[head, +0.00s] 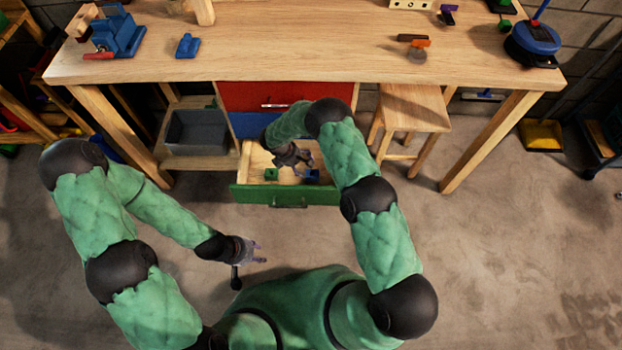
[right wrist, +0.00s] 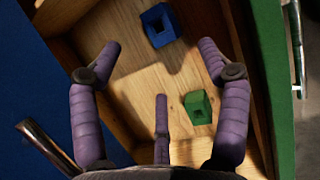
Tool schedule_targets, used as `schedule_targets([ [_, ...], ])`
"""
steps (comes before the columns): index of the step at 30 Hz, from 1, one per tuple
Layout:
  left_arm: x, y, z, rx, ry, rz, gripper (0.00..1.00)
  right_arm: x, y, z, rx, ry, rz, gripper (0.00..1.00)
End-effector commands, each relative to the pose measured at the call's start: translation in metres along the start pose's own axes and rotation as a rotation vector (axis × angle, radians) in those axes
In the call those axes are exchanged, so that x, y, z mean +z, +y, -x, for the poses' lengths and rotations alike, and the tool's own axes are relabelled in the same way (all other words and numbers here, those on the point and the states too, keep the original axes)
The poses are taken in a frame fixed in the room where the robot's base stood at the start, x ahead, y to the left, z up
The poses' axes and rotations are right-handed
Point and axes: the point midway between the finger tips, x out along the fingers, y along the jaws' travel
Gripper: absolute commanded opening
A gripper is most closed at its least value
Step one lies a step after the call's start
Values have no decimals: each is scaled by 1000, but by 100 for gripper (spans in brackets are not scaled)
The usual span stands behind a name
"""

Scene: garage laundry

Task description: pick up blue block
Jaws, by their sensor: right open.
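The blue block (right wrist: 161,25), a hollow square piece, lies on the wooden floor of the open green-fronted drawer (head: 285,194); it also shows in the head view (head: 312,176), partly shaded beside my right gripper. My right gripper (head: 294,158) hangs over the drawer. In the right wrist view its purple fingers (right wrist: 160,75) are spread wide and empty, with the blue block beyond the fingertips, apart from them. My left gripper (head: 246,258) is over the floor left of my body, its fingers apart and nothing visible between them.
A green hollow block (right wrist: 198,107) lies in the same drawer, close to the blue one. Drawer walls stand close around my right fingers. A red drawer (head: 250,95) is above. A stool (head: 412,110) stands right of the drawer. The workbench (head: 300,45) spans behind.

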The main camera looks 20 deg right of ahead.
Motion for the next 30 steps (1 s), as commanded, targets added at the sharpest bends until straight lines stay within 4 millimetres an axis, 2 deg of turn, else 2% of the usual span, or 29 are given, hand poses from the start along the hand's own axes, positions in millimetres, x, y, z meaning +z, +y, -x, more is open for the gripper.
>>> schedule_targets([
  [7,-1,-3,-8,0,1,0,40,-1,3,-14,9,-11,6,76],
  [15,-1,-8,-21,0,1,0,40,-1,3,-53,8,-10,5,76],
  [23,-1,-10,-28,0,1,0,40,-1,4,-69,9,-10,5,76],
  [30,-2,-16,-46,0,1,0,40,-2,3,-102,7,-10,5,76],
])
